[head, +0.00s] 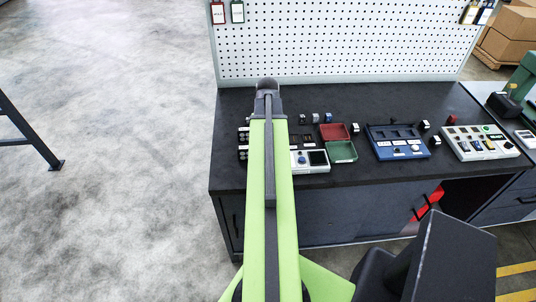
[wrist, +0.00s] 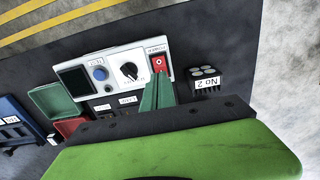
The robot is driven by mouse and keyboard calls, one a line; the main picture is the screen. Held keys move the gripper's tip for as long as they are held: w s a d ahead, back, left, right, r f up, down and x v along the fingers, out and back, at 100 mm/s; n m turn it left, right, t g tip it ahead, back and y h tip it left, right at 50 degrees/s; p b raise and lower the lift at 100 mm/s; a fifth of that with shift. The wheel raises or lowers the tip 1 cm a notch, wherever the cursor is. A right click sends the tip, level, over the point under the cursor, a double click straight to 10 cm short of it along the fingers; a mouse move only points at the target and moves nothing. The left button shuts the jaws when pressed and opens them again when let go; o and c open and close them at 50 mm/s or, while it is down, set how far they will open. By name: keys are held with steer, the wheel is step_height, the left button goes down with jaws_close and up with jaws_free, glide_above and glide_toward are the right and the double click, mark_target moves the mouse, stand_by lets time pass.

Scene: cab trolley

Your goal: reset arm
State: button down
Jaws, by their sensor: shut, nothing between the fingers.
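My green arm stretches forward over the dark workbench (head: 350,105) in the head view and hides my gripper there. In the wrist view my gripper (wrist: 158,78) shows as two teal-green fingers, shut together and empty. Their tips appear just below the red power switch (wrist: 159,64) on the white control panel (wrist: 122,57); I cannot tell whether they touch it. The panel also has a screen, a blue button (wrist: 100,73) and a black rotary knob (wrist: 130,71). In the head view the panel (head: 310,168) is partly behind my arm.
A black block labelled No 2 (wrist: 205,83) stands beside the panel. A red tray (head: 335,132), a green tray (head: 342,152), a blue panel (head: 398,141) and a light panel (head: 480,143) lie to the right. A white pegboard (head: 345,40) rises behind. Open floor lies left.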

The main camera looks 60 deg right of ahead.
stand_by(0.3)
steer(key=w+a+f+n+b, duration=0.25)
steer(key=w+a+n, duration=0.25)
steer(key=w+a, duration=1.35)
steer(key=w+a+f+n+b, duration=0.1)
steer(key=a+n, duration=0.2)
steer(key=a, duration=1.2)
steer(key=w+a+f+n+b, duration=0.1)
steer(key=w+a+n, duration=0.1)
steer(key=a, duration=1.4)
steer(key=shift+a+n, duration=0.15)
steer(key=shift+n, duration=0.25)
